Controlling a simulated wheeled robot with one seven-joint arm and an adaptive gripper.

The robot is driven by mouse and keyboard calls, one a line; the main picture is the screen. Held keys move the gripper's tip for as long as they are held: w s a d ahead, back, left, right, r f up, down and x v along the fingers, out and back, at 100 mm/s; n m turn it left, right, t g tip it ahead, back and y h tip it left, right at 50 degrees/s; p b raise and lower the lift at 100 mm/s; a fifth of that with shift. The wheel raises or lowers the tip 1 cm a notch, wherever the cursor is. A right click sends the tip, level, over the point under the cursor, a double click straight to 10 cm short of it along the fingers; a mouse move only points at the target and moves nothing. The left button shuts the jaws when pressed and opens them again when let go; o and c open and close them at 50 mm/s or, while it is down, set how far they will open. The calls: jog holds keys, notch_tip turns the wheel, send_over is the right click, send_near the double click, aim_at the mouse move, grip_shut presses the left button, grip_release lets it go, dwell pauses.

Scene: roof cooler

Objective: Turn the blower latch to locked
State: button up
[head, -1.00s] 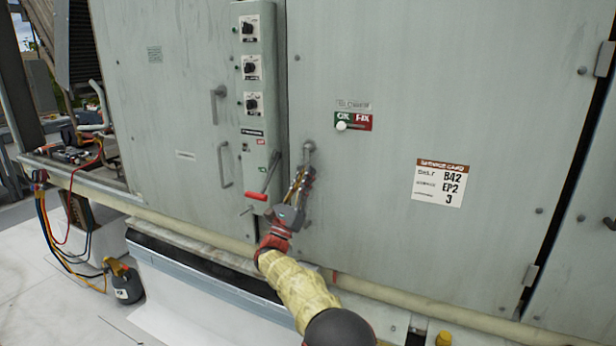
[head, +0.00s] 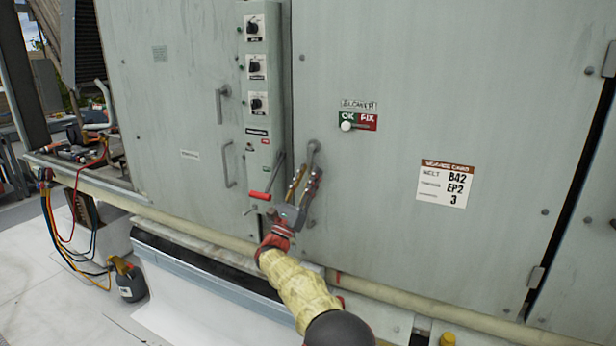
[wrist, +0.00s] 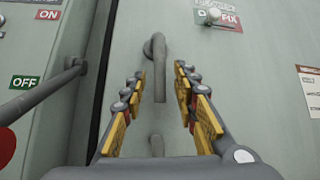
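The blower latch is a grey handle (head: 313,152) on the large panel door, below the BLOWER label (head: 358,105). In the wrist view the handle (wrist: 157,70) hangs almost straight down from its round pivot. My gripper (head: 304,177) is just below the latch in the head view. In the wrist view my gripper (wrist: 160,76) is open, with one yellow-padded finger on each side of the handle's lower part and visible gaps between. I cannot tell how deep the handle sits between the fingers. The green-and-red OK/FIX plate (head: 366,122) has its white knob at the OK side.
Left of the latch is a control strip (head: 257,70) with several knobs and a red-gripped lever (head: 262,194), close to my gripper. A pipe (head: 170,218) runs along the cabinet's bottom. A white card (head: 445,184) is on the door. The door face right of the latch is mostly clear.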

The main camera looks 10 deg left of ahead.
jog(key=v, duration=1.2)
dwell(0.3)
